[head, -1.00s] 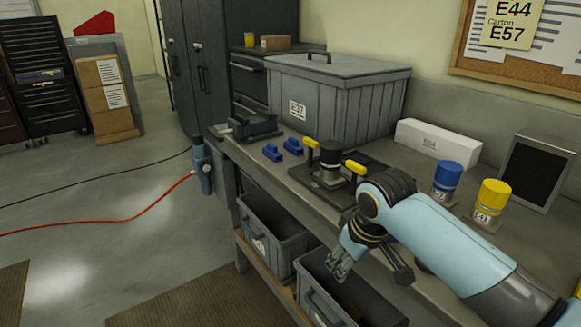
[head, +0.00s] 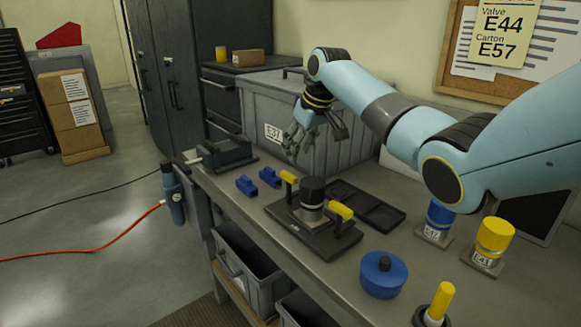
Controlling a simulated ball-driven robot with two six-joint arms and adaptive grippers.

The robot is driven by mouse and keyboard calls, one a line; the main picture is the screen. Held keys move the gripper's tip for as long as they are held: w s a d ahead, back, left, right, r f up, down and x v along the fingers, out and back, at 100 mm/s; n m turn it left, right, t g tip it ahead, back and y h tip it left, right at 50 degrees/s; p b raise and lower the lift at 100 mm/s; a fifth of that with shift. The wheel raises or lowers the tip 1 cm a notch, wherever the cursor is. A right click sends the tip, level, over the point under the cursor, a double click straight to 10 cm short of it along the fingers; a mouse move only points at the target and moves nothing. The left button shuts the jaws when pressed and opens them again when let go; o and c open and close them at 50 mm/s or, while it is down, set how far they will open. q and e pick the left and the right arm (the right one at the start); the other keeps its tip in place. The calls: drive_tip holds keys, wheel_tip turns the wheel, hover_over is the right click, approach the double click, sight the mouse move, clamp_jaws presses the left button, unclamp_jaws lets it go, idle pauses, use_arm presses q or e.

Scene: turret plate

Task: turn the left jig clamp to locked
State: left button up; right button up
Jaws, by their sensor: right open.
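The jig is a dark plate (head: 312,233) on the bench, holding an upright grey cylinder with a black cap (head: 312,190). The left jig clamp (head: 289,178) has a yellow handle and stands at the plate's left side, beside the cylinder. The right clamp (head: 341,210), also yellow-handled, stands at the right side. My right gripper (head: 300,143) is open and empty, above and behind the left clamp, in front of the grey bin and apart from the clamp. My left gripper is not in view.
A lidded grey bin (head: 255,103) stands behind the jig. An empty black tray (head: 367,205) is behind right; a blue round part (head: 383,274) and blue and yellow-capped canisters (head: 493,240) stand right.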

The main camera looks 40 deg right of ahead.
sight(289, 175)
drive_tip(key=x, duration=0.5)
drive_tip(key=shift+a+f, duration=0.1)
drive_tip(key=shift+b+x, duration=0.4)
drive_tip(key=shift+x, duration=1.45)
drive_tip(key=c, duration=0.5)
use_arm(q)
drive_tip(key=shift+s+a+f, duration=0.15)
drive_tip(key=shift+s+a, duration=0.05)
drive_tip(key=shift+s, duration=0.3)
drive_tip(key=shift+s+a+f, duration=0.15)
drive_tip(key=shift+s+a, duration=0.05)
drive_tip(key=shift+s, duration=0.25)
use_arm(e)
clamp_jaws()
